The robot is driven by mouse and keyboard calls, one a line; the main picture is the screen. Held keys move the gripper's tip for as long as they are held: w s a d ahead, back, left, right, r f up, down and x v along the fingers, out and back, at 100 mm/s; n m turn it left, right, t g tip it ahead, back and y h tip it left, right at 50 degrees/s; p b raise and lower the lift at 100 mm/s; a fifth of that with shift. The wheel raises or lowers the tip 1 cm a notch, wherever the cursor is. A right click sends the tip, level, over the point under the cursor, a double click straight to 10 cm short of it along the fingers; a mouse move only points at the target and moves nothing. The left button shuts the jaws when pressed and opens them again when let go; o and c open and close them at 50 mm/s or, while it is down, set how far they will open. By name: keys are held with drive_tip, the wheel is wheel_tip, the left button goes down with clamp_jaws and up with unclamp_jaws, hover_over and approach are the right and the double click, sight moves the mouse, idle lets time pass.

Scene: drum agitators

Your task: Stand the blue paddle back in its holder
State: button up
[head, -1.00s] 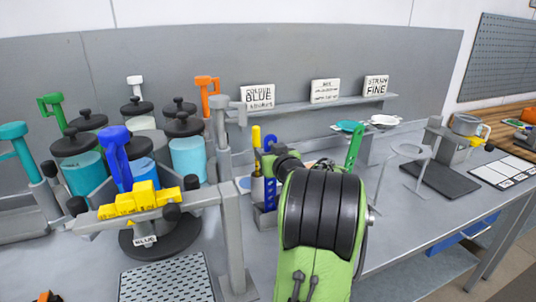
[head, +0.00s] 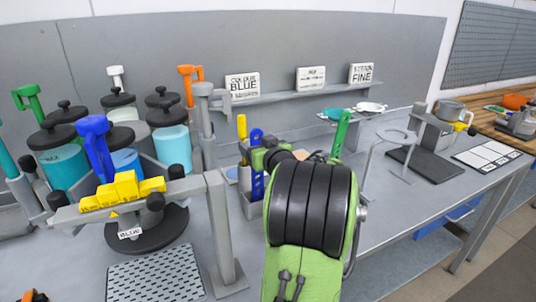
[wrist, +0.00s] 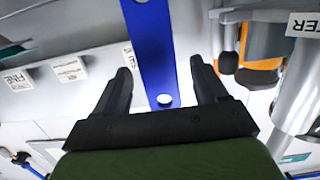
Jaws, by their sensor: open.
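The blue paddle (head: 257,186) is a flat bar with holes, upright at the grey holder (head: 249,210) in the head view. Whether its foot sits inside a slot is hidden. In the wrist view the blue paddle (wrist: 152,50) runs from the top edge down between my fingers, with a pale round hole near its end. My gripper (wrist: 161,66) is open with one finger on each side of the bar and visible gaps. In the head view my gripper (head: 259,155) is at the paddle's upper part, and my arm hides some of the area.
A yellow-handled tool (head: 242,126) stands just left of the paddle, and a green strip (head: 341,132) is right of my gripper. A grey post (head: 206,120) and lidded drums stand left. A ring stand (head: 396,150) is to the right. A sign shelf (head: 290,97) runs behind.

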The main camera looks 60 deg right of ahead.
drive_tip(key=b+v, duration=0.1)
drive_tip(key=v, duration=1.2)
drive_tip(key=shift+s, duration=0.25)
drive_tip(key=shift+a, duration=0.15)
